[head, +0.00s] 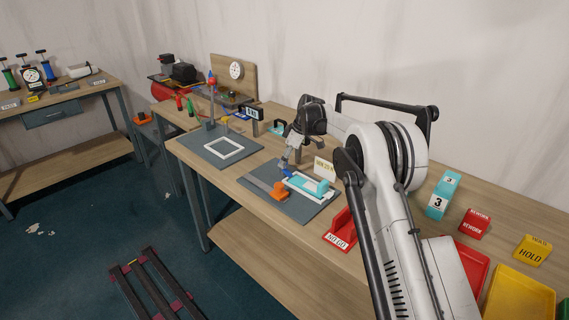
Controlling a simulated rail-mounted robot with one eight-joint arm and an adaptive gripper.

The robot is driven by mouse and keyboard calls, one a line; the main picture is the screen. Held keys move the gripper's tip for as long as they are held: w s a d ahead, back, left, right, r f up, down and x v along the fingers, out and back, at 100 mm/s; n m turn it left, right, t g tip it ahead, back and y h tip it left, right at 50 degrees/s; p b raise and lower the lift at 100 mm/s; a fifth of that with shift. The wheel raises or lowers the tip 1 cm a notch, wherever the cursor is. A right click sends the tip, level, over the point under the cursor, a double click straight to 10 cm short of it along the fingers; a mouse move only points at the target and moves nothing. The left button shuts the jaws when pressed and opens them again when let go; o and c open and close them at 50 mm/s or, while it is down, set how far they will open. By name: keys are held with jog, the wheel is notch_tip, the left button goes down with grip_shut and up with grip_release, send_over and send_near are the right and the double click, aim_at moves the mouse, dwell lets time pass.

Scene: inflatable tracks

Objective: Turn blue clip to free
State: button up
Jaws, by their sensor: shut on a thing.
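The blue clip (286,170) is a small blue piece at the upper left corner of a white-framed fixture on a grey plate (297,214). My gripper (284,164) reaches down over it from above and is shut on it. The fingers hide part of the clip, so its exact angle cannot be told. A cyan block (311,184) lies inside the white frame, to the right of the clip.
A second grey plate with a white square outline (232,147) lies to the left. A red NO GO holder (342,232), a cyan box marked 3 (443,195) and red and yellow trays (517,299) are to the right.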

jog(key=m+t+b, duration=0.1)
jog(key=m+b, duration=0.1)
jog(key=m, duration=0.1)
jog(key=shift+s+f+m, duration=0.1)
jog(key=shift+s+m, duration=0.05)
jog(key=shift+m, duration=0.25)
jog(key=m+t+h+b, duration=0.1)
jog(key=m, duration=0.2)
jog(key=shift+a+b, duration=0.15)
jog(key=shift+b, duration=0.2)
jog(key=m+t+h+b, duration=0.1)
jog(key=m, duration=0.3)
jog(key=shift+s+a, duration=0.1)
jog(key=shift+m+t+h+b, duration=0.4)
jog(key=shift+m+h, duration=0.5)
jog(key=shift+m, duration=1)
jog(key=o, duration=1.1)
jog(key=shift+o, duration=0.2)
jog(key=v, duration=1.2)
jog(key=shift+a, duration=0.15)
